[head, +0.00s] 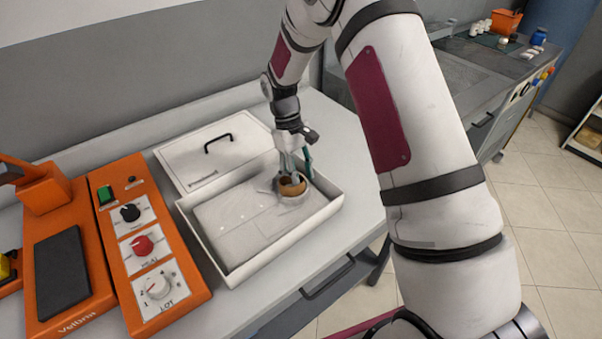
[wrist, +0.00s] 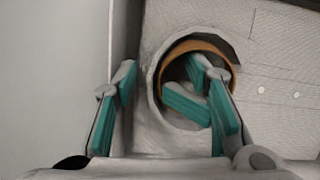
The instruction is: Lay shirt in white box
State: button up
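The white box (head: 335,205) is an open, shallow tray on the counter. A folded pale grey shirt (head: 232,220) lies flat inside it, its round collar with a brown inner band towards the right end. My gripper (head: 293,170) points down at the collar. In the wrist view, the teal-padded fingers of my gripper (wrist: 165,95) stand wide apart. The right finger is over the collar opening of the shirt (wrist: 275,70), and the left is beside the collar near the box wall. Whether they touch the cloth is unclear.
A white lid (head: 215,165) with a black handle lies behind the box. An orange control panel (head: 150,250) with knobs stands to the left, next to an orange machine (head: 60,250). The counter's front edge (head: 340,270) is close to the box.

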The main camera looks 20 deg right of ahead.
jog(key=b+v, duration=0.3)
jog(key=v, duration=0.9)
jog(key=s+r+m+t, duration=0.1)
jog(key=s+r+t, duration=0.1)
jog(key=s+r, duration=0.35)
jog(key=s+d+r+m+t, duration=0.1)
jog(key=s+r+m+t, duration=0.1)
jog(key=s+r, duration=0.65)
jog(key=s+m+t+y, duration=0.1)
jog(key=s+t, duration=0.3)
jog(key=s, duration=1.1)
jog(key=shift+s+d+r+m, duration=0.2)
jog(key=shift+r+m, duration=0.15)
jog(key=shift+m, duration=0.25)
